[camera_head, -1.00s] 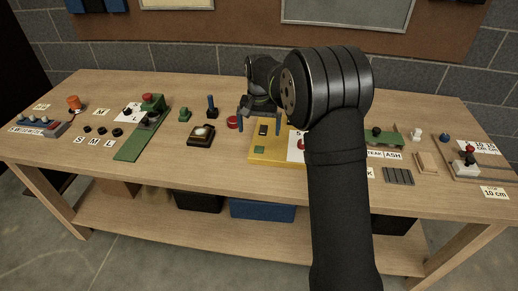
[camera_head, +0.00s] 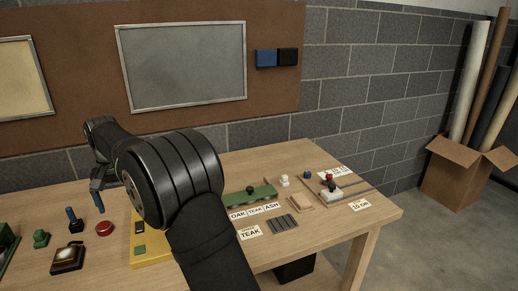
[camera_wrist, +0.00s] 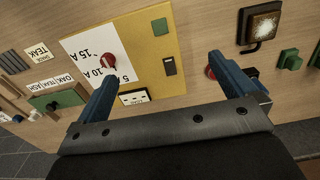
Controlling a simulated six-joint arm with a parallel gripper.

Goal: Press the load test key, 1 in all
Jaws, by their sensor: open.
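A yellow board (camera_head: 155,262) lies on the bench, partly hidden by my arm in the head view. In the wrist view the yellow board (camera_wrist: 142,54) carries a red knob (camera_wrist: 108,61) on a white card marked 5 A, 10 A and 15 A. It also bears a green square (camera_wrist: 160,26), a black rocker-like key (camera_wrist: 169,66) and a small white-labelled piece (camera_wrist: 134,97). No lettering marks which is the load test key. My gripper (camera_wrist: 162,68) is open and empty, above the board, its blue fingers apart. In the head view my gripper (camera_head: 97,197) is near the board's left side.
A red button (camera_head: 104,229) stands left of the board, partly behind a finger in the wrist view. A black box with a lit top (camera_head: 68,257) and a blue-handled lever (camera_head: 72,218) stand farther left. Bare bench shows at front right.

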